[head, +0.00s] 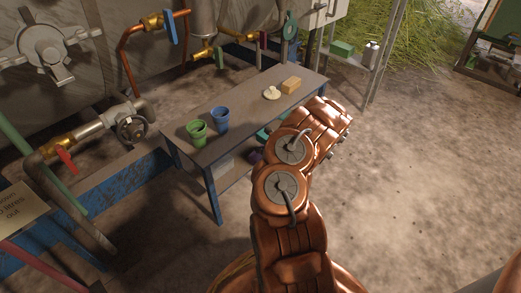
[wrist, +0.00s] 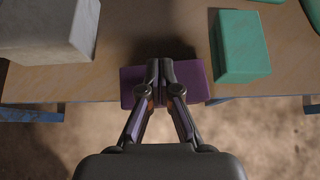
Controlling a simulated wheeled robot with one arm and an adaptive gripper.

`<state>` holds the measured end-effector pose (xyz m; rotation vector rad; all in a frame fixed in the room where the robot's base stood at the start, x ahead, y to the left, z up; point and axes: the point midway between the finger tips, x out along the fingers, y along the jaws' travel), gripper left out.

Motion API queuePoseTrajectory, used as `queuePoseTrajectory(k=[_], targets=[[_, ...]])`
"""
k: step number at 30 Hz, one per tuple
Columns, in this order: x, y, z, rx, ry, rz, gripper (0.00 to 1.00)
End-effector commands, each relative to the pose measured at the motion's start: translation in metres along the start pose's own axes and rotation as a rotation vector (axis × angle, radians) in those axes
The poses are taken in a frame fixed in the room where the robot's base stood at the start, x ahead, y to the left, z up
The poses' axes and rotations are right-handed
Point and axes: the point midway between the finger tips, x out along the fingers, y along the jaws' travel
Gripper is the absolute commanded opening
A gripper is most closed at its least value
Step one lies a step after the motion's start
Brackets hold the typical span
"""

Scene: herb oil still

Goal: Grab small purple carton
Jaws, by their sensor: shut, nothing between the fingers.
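The small purple carton (wrist: 190,82) lies at the front edge of a wooden shelf board (wrist: 150,25) in the wrist view. My gripper (wrist: 160,64) is shut and empty, its fingertips together over the middle of the carton and hiding that part. I cannot tell whether the fingers touch it. In the head view a small purple patch (head: 256,156) shows on the lower shelf of the table, beside my arm. My arm hides the gripper there.
In the wrist view a grey box (wrist: 45,35) stands left of the carton and a green box (wrist: 240,47) close on its right. In the head view, green (head: 197,132) and blue (head: 220,119) cups stand on the table top (head: 245,105). The floor at right is clear.

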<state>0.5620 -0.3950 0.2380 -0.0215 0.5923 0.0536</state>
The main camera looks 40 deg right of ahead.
Motion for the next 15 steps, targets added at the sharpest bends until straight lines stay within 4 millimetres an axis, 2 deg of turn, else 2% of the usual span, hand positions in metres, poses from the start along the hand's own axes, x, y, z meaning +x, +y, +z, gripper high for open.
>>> queuePoseTrajectory(k=[1,7,15], targets=[[0.002,0.005,-0.018,0.008,0.033,0.006,0.0],[-0.006,0.004,-0.005,0.007,0.029,0.005,0.0],[-0.009,0.004,0.001,0.005,0.026,0.005,0.0]])
